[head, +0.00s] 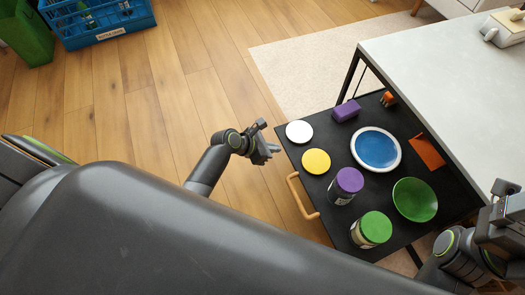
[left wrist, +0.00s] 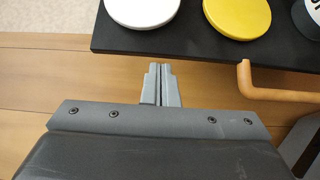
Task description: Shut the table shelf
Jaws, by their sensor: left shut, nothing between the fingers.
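The table shelf (head: 330,160) is a black sliding board, pulled out from under the white-topped table (head: 450,70). Its orange handle (head: 299,197) is on its near left edge. My left gripper (head: 274,150) is shut and empty, just left of the shelf's far left corner, past the handle's end. In the left wrist view the shut fingers (left wrist: 161,84) point at the black shelf edge (left wrist: 170,50), a small gap short of it in the picture. The handle (left wrist: 262,88) shows at their right. My right gripper (head: 505,190) is at the right edge; its fingers are unclear.
On the shelf are a white lid (head: 299,132), a yellow lid (head: 316,161), a purple block (head: 346,111), a blue plate (head: 376,148), a green bowl (head: 414,200), a purple-topped jar (head: 346,185) and a green-topped jar (head: 371,230).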

